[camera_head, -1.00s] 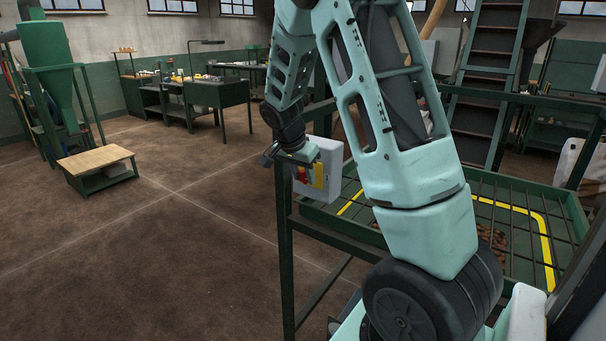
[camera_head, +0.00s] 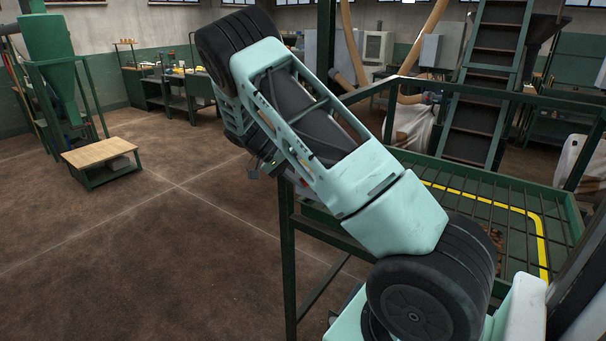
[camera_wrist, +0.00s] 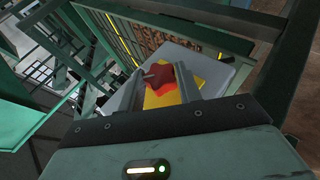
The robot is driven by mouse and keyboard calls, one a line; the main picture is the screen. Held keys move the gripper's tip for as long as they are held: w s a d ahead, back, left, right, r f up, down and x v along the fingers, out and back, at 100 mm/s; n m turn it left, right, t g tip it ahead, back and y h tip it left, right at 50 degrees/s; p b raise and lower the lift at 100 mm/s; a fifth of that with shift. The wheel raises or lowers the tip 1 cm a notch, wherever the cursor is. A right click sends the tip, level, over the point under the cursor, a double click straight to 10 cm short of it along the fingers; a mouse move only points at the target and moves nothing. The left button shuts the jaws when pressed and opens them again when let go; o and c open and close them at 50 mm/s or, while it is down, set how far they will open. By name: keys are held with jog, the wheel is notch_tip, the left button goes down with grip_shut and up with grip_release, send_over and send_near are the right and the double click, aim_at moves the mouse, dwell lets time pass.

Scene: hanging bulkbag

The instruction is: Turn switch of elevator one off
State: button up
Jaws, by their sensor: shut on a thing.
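The switch is a red knob (camera_wrist: 158,76) on a yellow plate (camera_wrist: 196,88), fixed to a grey box (camera_wrist: 212,70). My gripper (camera_wrist: 160,87) reaches over the box, with one finger on each side of the knob, and is shut on it. The knob looks turned at an angle to the fingers; its exact setting is hard to read. In the head view my arm hides the switch and nearly all of the box. Only a dark bit of my gripper (camera_head: 256,168) shows there, beside the green frame's corner post.
A green railed frame (camera_head: 290,260) with a barred grate (camera_head: 490,215) and yellow edging stands at the right, close to my arm. A low wooden-topped stand (camera_head: 100,152) and workbenches (camera_head: 155,95) are farther left. The brown floor at left is clear.

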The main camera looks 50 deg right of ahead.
jog(key=shift+w+f+n+g+h+b, duration=0.15)
jog(key=shift+n+g+h+b, duration=0.45)
jog(key=shift+g, duration=0.7)
jog(key=shift+f+n+g+h+b, duration=0.25)
jog(key=shift+g+b, duration=0.55)
jog(key=shift+g, duration=0.5)
jog(key=shift+w+f+n+g+h+b, duration=0.15)
jog(key=shift+n+g+h+b, duration=0.4)
jog(key=shift+g, duration=0.75)
jog(key=o, duration=1)
jog(key=shift+b, duration=0.3)
